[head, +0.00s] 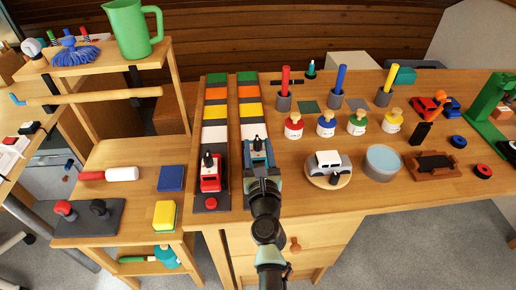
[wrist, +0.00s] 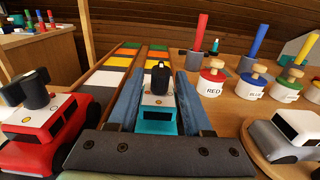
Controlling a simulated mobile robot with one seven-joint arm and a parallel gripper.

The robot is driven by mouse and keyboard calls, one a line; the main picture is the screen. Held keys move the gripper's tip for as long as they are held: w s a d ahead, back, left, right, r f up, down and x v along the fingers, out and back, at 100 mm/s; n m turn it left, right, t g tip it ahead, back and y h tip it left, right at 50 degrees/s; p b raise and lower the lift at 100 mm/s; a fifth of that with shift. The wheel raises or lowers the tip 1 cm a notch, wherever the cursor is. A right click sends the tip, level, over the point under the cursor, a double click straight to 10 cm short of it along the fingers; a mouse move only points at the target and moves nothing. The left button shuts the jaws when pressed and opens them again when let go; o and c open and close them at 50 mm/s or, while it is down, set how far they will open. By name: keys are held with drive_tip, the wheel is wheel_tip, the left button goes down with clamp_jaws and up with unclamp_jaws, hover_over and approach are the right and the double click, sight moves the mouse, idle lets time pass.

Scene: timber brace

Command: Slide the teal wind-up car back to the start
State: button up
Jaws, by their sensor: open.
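The teal wind-up car (wrist: 156,120), with a white top and a dark wind-up knob, sits on the right-hand striped lane (head: 247,110). It stands at the near, dark end of that lane, just in front of the white band; it is also in the head view (head: 258,146). My gripper (wrist: 158,80) is open, with one blue finger on each side of the car. Small gaps seem to show beside the car, but I cannot tell whether either finger touches it. The gripper base hides the car's near end.
A red car (head: 210,174) stands close by on the left lane, with a red button (head: 211,203) in front. A white-and-grey car (head: 328,162) on a round board lies to the right, with several labelled pots behind. The lanes beyond the cars are clear.

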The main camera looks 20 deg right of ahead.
clamp_jaws()
idle(1.4)
